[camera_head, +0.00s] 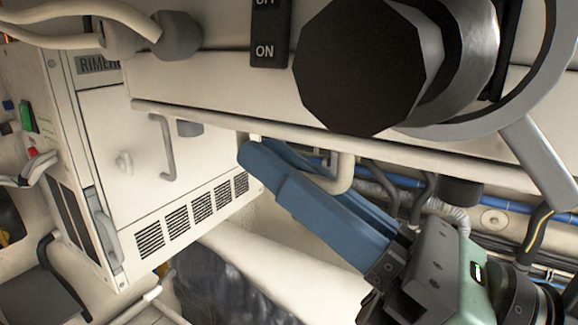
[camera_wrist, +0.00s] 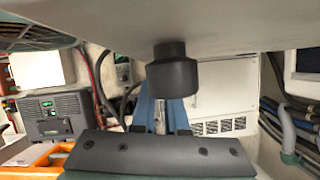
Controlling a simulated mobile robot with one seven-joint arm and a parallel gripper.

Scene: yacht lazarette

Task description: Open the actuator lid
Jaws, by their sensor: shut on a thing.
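A long cream panel (camera_head: 230,118), which looks like the actuator lid, runs across the head view, its lower edge sloping down to the right. A pale bent handle (camera_head: 345,173) hangs below that edge. My gripper (camera_head: 262,158) reaches up from the lower right with its blue fingers around the handle, shut on it. The fingers hide most of the handle's bar. In the wrist view my gripper (camera_wrist: 160,112) shows beyond its dark wrist plate, with a pale piece between the fingers. A dark round knob (camera_wrist: 173,75) under the cream surface partly covers them.
A white cabinet (camera_head: 125,135) with vents and a grey handle stands at left. A large black round part (camera_head: 360,65) and an ON/OFF switch plate (camera_head: 270,35) sit above the panel. Blue and grey hoses (camera_head: 400,180) run behind my gripper. A grey device (camera_wrist: 52,117) stands at left.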

